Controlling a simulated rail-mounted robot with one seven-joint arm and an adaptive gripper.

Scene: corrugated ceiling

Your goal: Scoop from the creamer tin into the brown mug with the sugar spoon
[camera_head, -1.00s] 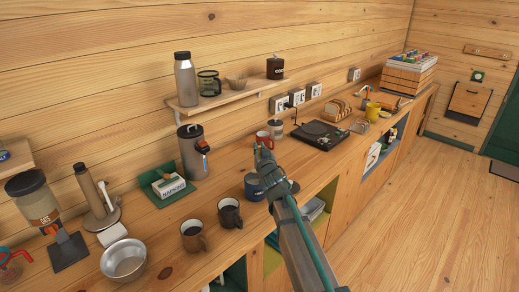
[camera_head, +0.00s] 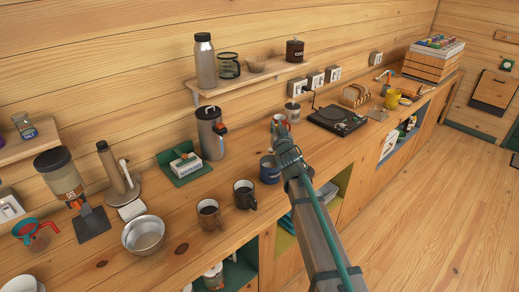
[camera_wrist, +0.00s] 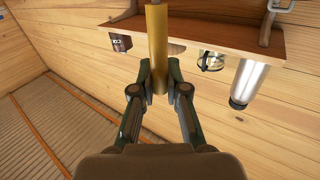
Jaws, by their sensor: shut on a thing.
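The brown mug (camera_head: 208,213) stands upright on the wooden counter, left of a dark grey mug (camera_head: 244,194). My gripper (camera_head: 279,126) is raised over the counter, right of and beyond the brown mug. In the wrist view my gripper (camera_wrist: 159,91) is shut on a golden, bar-like handle (camera_wrist: 158,45), which fits the sugar spoon. The spoon's bowl is not visible. I cannot pick out the creamer tin for sure; a pale tin (camera_head: 213,277) sits partly hidden on the open shelf below the counter, its label unreadable.
A blue mug (camera_head: 269,169), a red mug (camera_head: 284,121) and a lidded jar (camera_head: 293,113) stand near my arm. A metal bowl (camera_head: 143,235) and a dispenser (camera_head: 62,180) are at left. A wall shelf (camera_head: 250,76) holds a flask (camera_head: 205,62).

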